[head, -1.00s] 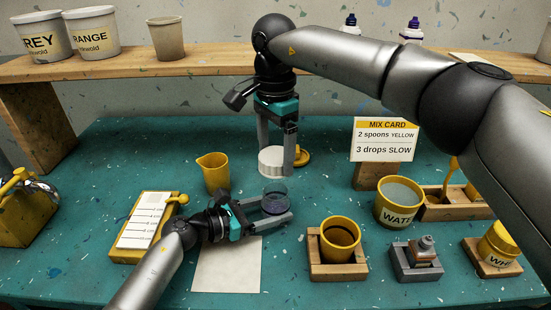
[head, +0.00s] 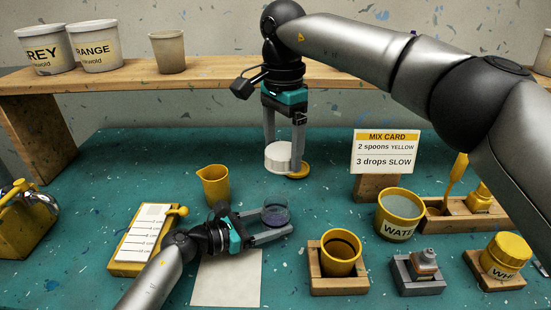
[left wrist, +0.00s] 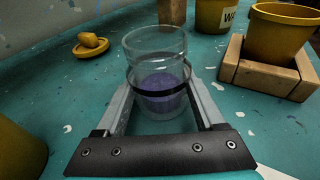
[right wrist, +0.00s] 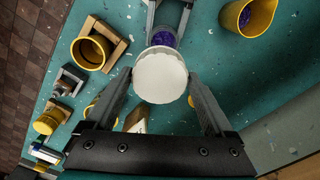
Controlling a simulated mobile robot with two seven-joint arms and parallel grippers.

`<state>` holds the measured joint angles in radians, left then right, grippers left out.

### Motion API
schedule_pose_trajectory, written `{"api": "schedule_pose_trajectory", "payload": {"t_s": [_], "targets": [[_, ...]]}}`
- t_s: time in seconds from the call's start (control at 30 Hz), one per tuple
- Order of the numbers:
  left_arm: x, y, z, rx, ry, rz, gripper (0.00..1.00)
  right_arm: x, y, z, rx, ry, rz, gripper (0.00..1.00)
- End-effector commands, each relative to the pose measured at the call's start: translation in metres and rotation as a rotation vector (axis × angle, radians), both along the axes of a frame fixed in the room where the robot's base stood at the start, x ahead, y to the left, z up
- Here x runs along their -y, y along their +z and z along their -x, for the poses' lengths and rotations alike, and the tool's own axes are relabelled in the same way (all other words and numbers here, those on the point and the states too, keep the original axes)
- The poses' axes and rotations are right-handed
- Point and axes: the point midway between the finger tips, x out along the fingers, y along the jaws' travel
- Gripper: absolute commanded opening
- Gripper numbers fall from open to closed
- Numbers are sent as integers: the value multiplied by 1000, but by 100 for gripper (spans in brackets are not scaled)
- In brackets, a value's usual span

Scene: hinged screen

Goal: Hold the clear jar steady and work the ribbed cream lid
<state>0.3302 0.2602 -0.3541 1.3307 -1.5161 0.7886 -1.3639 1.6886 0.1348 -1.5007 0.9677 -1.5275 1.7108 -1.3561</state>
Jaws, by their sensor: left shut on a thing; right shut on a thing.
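The clear jar (head: 275,209) stands upright over the teal table with purple contents in its lower part. Its top is open in the left wrist view (left wrist: 156,72). My left gripper (head: 279,222) is shut on the jar, one finger on each side. The ribbed cream lid (head: 278,155) is held above and apart from the jar. My right gripper (head: 283,163) points down and is shut on the lid's sides. In the right wrist view the lid (right wrist: 160,76) partly covers the jar (right wrist: 166,38).
A yellow disc with a knob (left wrist: 90,43) lies behind the jar. A yellow beaker (head: 214,186) stands to the left. A yellow cup (head: 340,250) in a wooden holder and the water pot (head: 399,214) stand to the right. A paper sheet (head: 226,280) lies in front.

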Motion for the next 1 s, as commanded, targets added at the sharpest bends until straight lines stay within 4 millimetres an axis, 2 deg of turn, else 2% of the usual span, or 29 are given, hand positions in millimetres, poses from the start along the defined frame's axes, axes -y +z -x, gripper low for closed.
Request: {"api": "schedule_pose_trajectory", "payload": {"t_s": [0.5, 0.83, 0.87, 1.0], "targets": [[0, 0, 0, 1, 0, 1, 0, 42, 44, -7, 2, -1, -2, 32], [0, 0, 0, 1, 0, 1, 0, 46, 48, -8, 1, 1, -1, 32], [0, 0, 0, 1, 0, 1, 73, 46, 48, -8, 1, 1, -1, 32], [0, 0, 0, 1, 0, 1, 88, 46, 48, -8, 2, 1, -1, 32]]}}
